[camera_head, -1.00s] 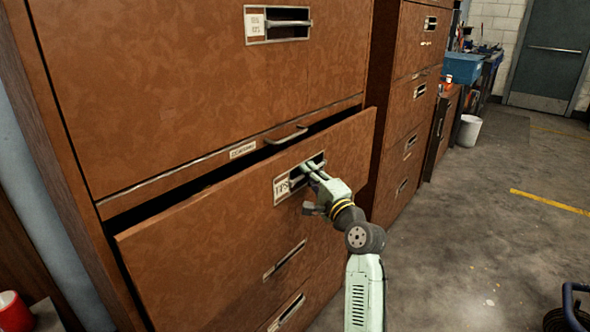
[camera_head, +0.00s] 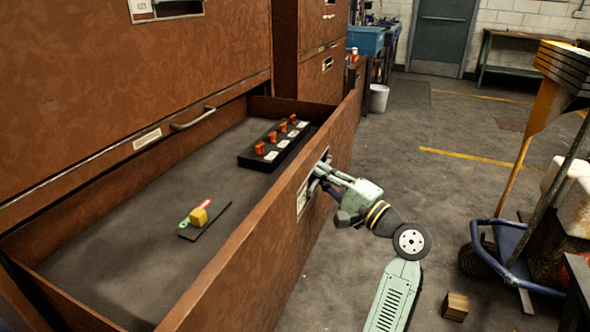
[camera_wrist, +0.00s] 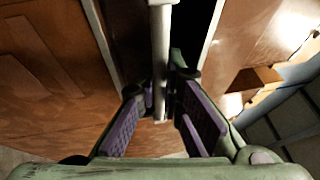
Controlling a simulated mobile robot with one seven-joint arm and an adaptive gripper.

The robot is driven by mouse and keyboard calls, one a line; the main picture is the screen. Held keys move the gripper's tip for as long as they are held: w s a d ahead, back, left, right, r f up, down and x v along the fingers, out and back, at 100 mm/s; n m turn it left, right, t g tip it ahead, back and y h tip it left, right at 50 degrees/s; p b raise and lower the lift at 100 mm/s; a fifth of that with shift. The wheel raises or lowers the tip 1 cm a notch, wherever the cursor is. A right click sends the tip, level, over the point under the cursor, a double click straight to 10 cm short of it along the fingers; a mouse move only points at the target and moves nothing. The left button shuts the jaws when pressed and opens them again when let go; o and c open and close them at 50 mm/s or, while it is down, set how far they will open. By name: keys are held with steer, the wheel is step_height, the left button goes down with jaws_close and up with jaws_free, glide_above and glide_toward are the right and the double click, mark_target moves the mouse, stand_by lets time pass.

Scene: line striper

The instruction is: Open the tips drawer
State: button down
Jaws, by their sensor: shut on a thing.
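The tips drawer (camera_head: 262,262) is a brown wood-look drawer pulled far out of the cabinet, with its inside open to view. Its label (camera_head: 302,196) sits on the front beside the handle. My gripper (camera_head: 322,172) is at the drawer's handle, on the outer face. In the wrist view my gripper (camera_wrist: 160,112) has its purple-padded fingers on either side of the metal handle bar (camera_wrist: 160,60). The fingers are shut on that bar.
Inside the drawer are a black holder (camera_head: 262,158) with several orange tips and a small dark plate (camera_head: 222,220) with a yellow piece. A wooden block (camera_head: 456,306) lies on the floor. A cart (camera_head: 510,250) stands at right.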

steer(key=shift+s+d, duration=0.25)
steer(key=shift+d, duration=0.45)
steer(key=shift+s+d, duration=0.25)
steer(key=shift+d, duration=0.45)
steer(key=c, duration=2)
jaws_free()
steer(key=v, duration=1.2)
steer(key=shift+f, duration=0.1)
